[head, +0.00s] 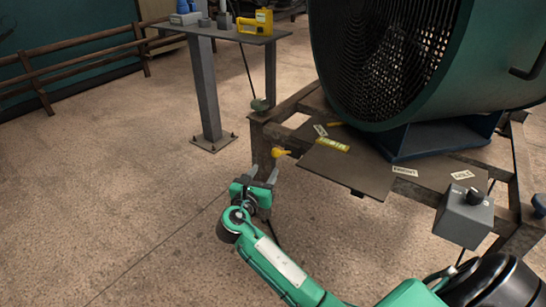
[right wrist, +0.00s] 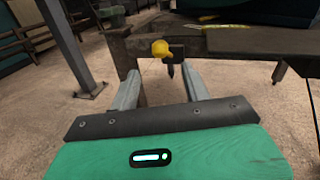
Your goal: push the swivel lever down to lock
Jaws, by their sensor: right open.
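A yellow ball-shaped knob (head: 279,152), which looks like the end of the swivel lever, sticks out at the left front corner of the metal frame. It also shows in the right wrist view (right wrist: 160,48), ahead of my fingers and between their lines. The lever's arm behind the knob is mostly hidden. My right gripper (head: 264,174) is open and empty, a little below and left of the knob in the head view. In the right wrist view its fingers (right wrist: 160,80) stand apart with nothing between them, seemingly not touching the knob. My left gripper is not in view.
A large green fan drum (head: 385,60) sits on the metal frame (head: 262,140). A flat dark plate (head: 345,172) with labels lies beside the knob. A grey switch box (head: 464,216) is at the right. A side table (head: 220,33) stands behind. The floor at left is clear.

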